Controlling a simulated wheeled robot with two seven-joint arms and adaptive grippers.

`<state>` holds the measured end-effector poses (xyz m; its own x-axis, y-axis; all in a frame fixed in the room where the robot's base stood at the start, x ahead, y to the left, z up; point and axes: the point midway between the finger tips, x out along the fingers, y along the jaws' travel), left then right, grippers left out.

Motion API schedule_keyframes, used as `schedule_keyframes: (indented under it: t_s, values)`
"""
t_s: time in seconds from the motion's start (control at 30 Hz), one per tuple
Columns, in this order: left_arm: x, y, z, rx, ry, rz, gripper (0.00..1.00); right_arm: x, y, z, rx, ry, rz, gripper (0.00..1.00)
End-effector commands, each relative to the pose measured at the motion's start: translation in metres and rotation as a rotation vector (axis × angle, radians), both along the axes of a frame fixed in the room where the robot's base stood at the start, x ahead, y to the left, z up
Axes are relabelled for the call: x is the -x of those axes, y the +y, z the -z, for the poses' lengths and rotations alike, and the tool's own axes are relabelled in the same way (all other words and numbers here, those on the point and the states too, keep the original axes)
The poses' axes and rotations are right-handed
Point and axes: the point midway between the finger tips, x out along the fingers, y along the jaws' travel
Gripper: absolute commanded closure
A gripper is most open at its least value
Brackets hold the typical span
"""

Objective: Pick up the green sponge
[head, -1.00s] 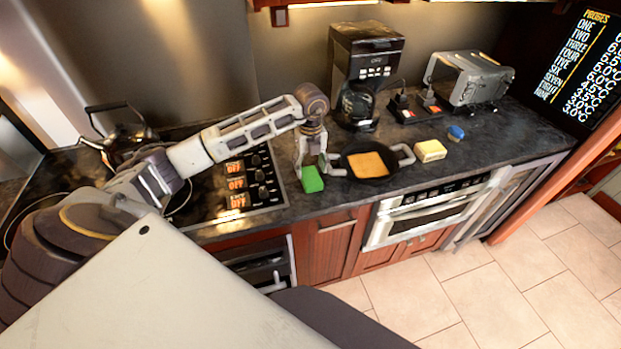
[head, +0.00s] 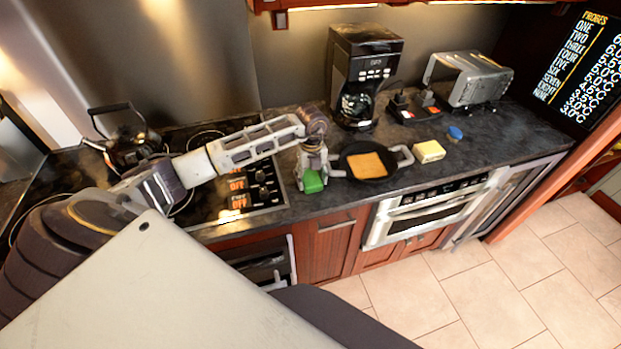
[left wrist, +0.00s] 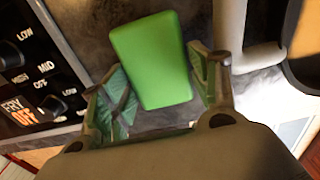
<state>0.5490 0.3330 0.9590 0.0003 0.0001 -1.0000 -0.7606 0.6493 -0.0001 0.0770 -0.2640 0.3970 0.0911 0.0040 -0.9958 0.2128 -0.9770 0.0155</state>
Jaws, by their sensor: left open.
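The green sponge (head: 314,182) lies on the dark counter between the stove and the black pan, near the counter's front edge. My left gripper (head: 313,178) is directly over it, pointing down, and partly covers it in the head view. In the left wrist view the sponge (left wrist: 150,60) shows between the two open fingers of the gripper (left wrist: 160,95), slightly tilted. The right finger is close to the sponge's edge; I cannot tell whether it touches. My right gripper is not in view.
A black pan (head: 350,172) with an orange-brown square (head: 367,164) sits just right of the sponge. The stove controls (head: 250,187) are close on the left. A pale yellow block (head: 428,151), a blue item (head: 455,133), a coffee maker (head: 362,70) and a toaster (head: 470,80) stand farther right and back.

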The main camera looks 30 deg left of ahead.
Motion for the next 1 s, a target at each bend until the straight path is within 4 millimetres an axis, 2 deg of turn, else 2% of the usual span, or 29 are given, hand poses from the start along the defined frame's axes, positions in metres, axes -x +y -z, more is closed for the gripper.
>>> schedule_keyframes:
  t_s: [0.13, 0.57, 0.73, 1.0]
  values:
    - [0.0006, -0.0001, 0.0068, 0.000, 0.001, 0.000, 0.39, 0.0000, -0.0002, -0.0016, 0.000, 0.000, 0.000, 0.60]
    - [0.0003, 0.0001, 0.0071, -0.001, 0.001, 0.000, 0.39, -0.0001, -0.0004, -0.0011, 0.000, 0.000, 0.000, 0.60]
    - [0.0002, 0.0002, 0.0070, 0.000, 0.000, 0.000, 0.57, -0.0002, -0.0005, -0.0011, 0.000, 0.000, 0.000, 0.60]
    - [0.0002, 0.0002, 0.0069, 0.000, 0.000, 0.000, 0.60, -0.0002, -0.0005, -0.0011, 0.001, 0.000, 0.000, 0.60]
